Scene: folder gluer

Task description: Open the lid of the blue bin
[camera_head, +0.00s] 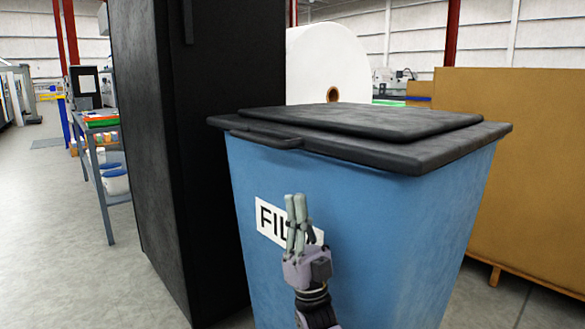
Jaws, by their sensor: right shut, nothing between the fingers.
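The blue bin (400,235) stands close in front of me, right of the middle. Its black lid (385,122) lies shut on top, with a handle (267,140) sticking out along the front left edge. A white label (268,218) on the bin's front is partly hidden behind my right gripper. My right gripper (296,200) points up in front of the label, below the lid's edge and the handle. Its fingers are shut and empty. I cannot tell whether it touches the bin. My left gripper is out of view.
A tall black cabinet (165,160) stands directly left of the bin. A large brown board or stack (535,170) stands behind it on the right, and a big white roll (325,60) behind. A shelf cart (100,170) stands farther left. Grey floor (60,250) is clear at left.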

